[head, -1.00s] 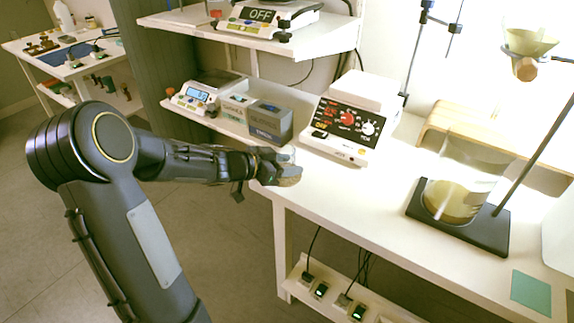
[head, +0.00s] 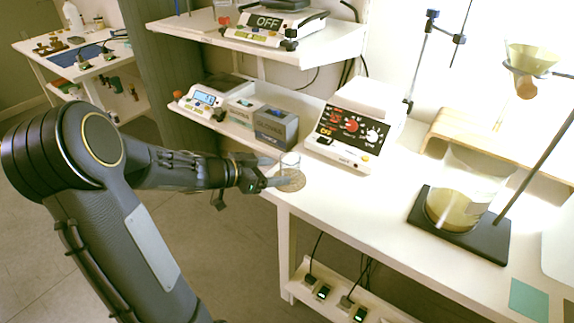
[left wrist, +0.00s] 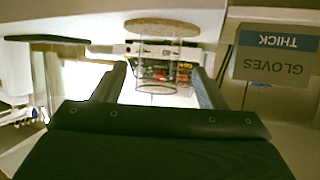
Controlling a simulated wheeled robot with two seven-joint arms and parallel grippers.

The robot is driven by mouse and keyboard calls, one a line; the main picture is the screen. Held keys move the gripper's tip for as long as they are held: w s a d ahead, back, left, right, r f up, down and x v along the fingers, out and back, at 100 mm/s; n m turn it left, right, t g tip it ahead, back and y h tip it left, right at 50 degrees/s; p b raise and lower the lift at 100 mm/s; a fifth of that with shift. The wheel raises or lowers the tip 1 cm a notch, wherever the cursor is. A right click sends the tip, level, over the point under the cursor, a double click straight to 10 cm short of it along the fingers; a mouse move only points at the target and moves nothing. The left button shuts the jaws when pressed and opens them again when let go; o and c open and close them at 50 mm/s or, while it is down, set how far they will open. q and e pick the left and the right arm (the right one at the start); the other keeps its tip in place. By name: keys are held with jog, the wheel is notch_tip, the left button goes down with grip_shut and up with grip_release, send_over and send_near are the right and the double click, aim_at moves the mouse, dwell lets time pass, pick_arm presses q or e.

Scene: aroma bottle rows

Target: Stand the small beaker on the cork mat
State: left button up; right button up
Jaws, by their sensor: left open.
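The small clear beaker (head: 290,161) stands upright on the round cork mat (head: 294,185) near the left corner of the bench. My left gripper (head: 280,173) comes in from the left and is open, its fingertips beside the beaker. In the left wrist view, which is upside down, the beaker (left wrist: 158,68) shows ahead between the two spread fingers, its base against the cork mat (left wrist: 162,27). A gap shows between each finger and the glass. My right gripper is out of view.
A hotplate with red dials (head: 348,132) stands behind the mat. Glove boxes (head: 275,128) and a scale (head: 203,98) sit on the lower shelf to the left. A large beaker (head: 458,200) stands on a black stand base at right. The bench between is clear.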

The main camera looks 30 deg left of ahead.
pick_arm(q)
jog(key=s+a+r+n+y+p, duration=0.1)
jog(key=s+a+r+n+y, duration=0.2)
jog(key=s+r+n+y, duration=0.55)
jog(key=s+d+f+m+g+h, duration=0.1)
jog(key=s+d+f+g+h, duration=0.15)
jog(key=s+d, duration=0.6)
jog(key=s+d+f+m+g+h, duration=0.15)
jog(key=s+d+g+h, duration=0.25)
jog(key=s+d, duration=0.4)
notch_tip(320, 180, up, 16)
jog(key=w+n+p, duration=0.1)
jog(key=p, duration=1.6)
jog(key=shift+d, duration=0.45)
